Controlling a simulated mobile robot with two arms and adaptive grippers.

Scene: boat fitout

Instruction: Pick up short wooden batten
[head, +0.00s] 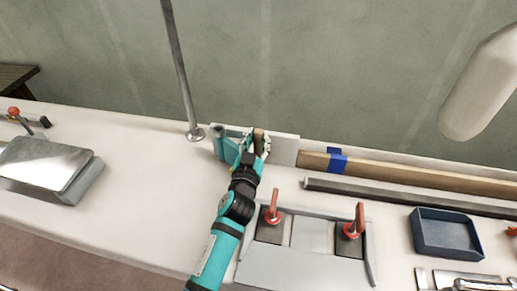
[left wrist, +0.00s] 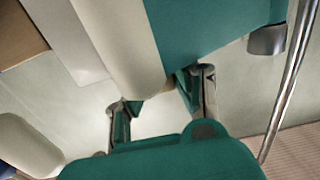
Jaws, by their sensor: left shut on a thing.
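My left gripper (head: 258,150) reaches over the bench to the pale board at the back. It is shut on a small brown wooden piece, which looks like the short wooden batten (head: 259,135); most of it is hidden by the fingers. In the left wrist view the fingers (left wrist: 158,105) show at the middle, but I cannot make out the batten between them. My right gripper is not in view.
A long wooden strip (head: 410,178) with blue tape (head: 337,160) lies right of the gripper, with a dark bar (head: 400,195) in front. A metal post (head: 180,70) stands to the left. A red-handled clamp fixture (head: 315,232) and a blue tray (head: 445,233) are nearer. A metal-topped box (head: 48,165) sits left; bench between is clear.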

